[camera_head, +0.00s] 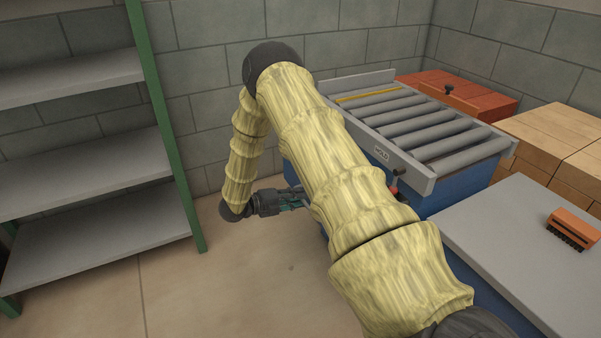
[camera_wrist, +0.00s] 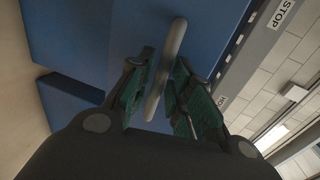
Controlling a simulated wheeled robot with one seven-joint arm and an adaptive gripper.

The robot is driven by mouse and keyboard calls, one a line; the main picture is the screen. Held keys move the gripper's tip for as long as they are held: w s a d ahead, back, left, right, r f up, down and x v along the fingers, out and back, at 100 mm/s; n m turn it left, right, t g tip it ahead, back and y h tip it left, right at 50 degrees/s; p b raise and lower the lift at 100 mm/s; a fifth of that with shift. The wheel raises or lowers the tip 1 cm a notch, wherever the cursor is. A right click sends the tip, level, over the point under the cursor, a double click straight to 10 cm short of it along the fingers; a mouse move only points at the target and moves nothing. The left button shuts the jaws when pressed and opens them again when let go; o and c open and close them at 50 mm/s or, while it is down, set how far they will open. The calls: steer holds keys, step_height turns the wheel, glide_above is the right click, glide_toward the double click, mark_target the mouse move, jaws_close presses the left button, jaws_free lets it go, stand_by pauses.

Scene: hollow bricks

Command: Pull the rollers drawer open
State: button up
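My gripper (camera_head: 294,198) is at the blue cabinet under the roller conveyor in the head view, partly hidden by my arm. In the wrist view, my gripper (camera_wrist: 164,64) is open, with one finger on each side of a grey bar handle (camera_wrist: 168,62). The handle is on a blue front (camera_wrist: 100,35), which looks like the drawer front. No label shows on the blue front. The drawer front is hidden in the head view.
The roller conveyor (camera_head: 440,130) tops the blue cabinet (camera_head: 455,193). A grey table (camera_head: 510,240) with an orange brush (camera_head: 573,228) stands at right. Brick stacks (camera_head: 555,135) are behind. A green-posted grey shelf (camera_head: 90,240) stands left. Floor (camera_head: 230,280) between is clear.

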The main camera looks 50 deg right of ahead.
steer(key=v, duration=1)
steer(key=shift+a, duration=0.2)
steer(key=shift+w, duration=0.1)
steer(key=s+a+f+n+t+y, duration=0.2)
steer(key=a+f+n+t, duration=0.3)
steer(key=f+n, duration=0.4)
steer(key=s+a+f+n+t+y, duration=0.2)
steer(key=a+f+n+t+y, duration=0.25)
steer(key=n, duration=0.65)
steer(key=s+a+f+n+y, duration=0.3)
steer(key=s+a+f+n, duration=0.45)
steer(key=s, duration=0.25)
steer(key=s+a+n+g+y, duration=0.2)
steer(key=s+a+n, duration=0.15)
steer(key=s, duration=0.45)
steer(key=s+a+n+g+y, duration=0.1)
steer(key=s+a+n+y, duration=0.2)
steer(key=s, duration=0.5)
steer(key=s+a+n+g+y, duration=0.1)
steer(key=s+a+n+g, duration=0.15)
steer(key=s+n, duration=0.35)
step_height(320, 180, up, 18)
steer(key=s+p, duration=0.1)
steer(key=p, duration=1.8)
steer(key=shift+a+m+t+h, duration=0.35)
steer(key=shift+m+t, duration=0.05)
